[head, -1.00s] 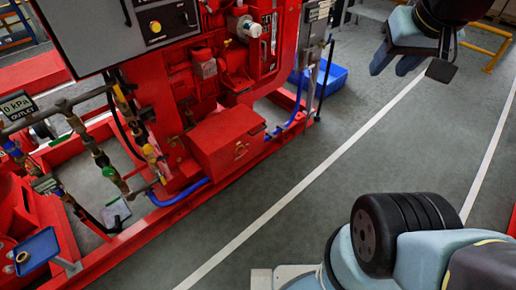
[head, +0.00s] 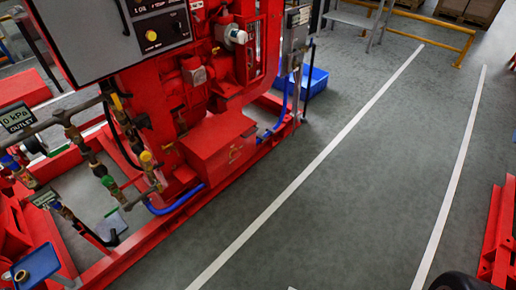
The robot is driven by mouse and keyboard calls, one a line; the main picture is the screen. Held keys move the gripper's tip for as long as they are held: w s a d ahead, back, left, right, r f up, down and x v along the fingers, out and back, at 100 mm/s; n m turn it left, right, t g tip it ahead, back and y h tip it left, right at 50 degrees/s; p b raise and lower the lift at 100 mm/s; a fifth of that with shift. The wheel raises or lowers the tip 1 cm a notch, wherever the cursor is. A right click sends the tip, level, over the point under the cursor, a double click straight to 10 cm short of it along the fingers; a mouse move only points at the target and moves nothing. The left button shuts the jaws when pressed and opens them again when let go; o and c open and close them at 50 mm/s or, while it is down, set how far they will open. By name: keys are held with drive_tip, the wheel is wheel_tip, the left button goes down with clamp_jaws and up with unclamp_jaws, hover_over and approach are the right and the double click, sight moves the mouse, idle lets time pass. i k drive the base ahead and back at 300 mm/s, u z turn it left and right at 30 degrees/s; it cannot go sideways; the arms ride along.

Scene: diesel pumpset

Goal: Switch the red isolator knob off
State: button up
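I cannot make out a red isolator knob in the head view. A grey control panel (head: 105,45) stands at the upper left, with a yellow round knob (head: 151,35) and a dark knob beside it on a black plate. A narrow grey box (head: 296,42) with a label on top stands on a post at the right end of the red pumpset (head: 215,145). Its details are too small to tell. My gripper is not in view.
A blue bin (head: 312,80) sits on the floor behind the post. Grey floor with white lines (head: 330,158) is clear to the right. A yellow rail (head: 425,22) stands at the back, and red metalwork (head: 498,240) at the right edge. A blue tray (head: 36,266) is at lower left.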

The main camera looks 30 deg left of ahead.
sight(234, 154)
drive_tip(key=z, duration=0.15)
drive_tip(key=i, duration=0.5)
drive_tip(key=u, duration=0.85)
drive_tip(key=i, duration=0.9)
drive_tip(key=z, duration=0.05)
drive_tip(key=k, duration=0.4)
drive_tip(key=u, duration=0.2)
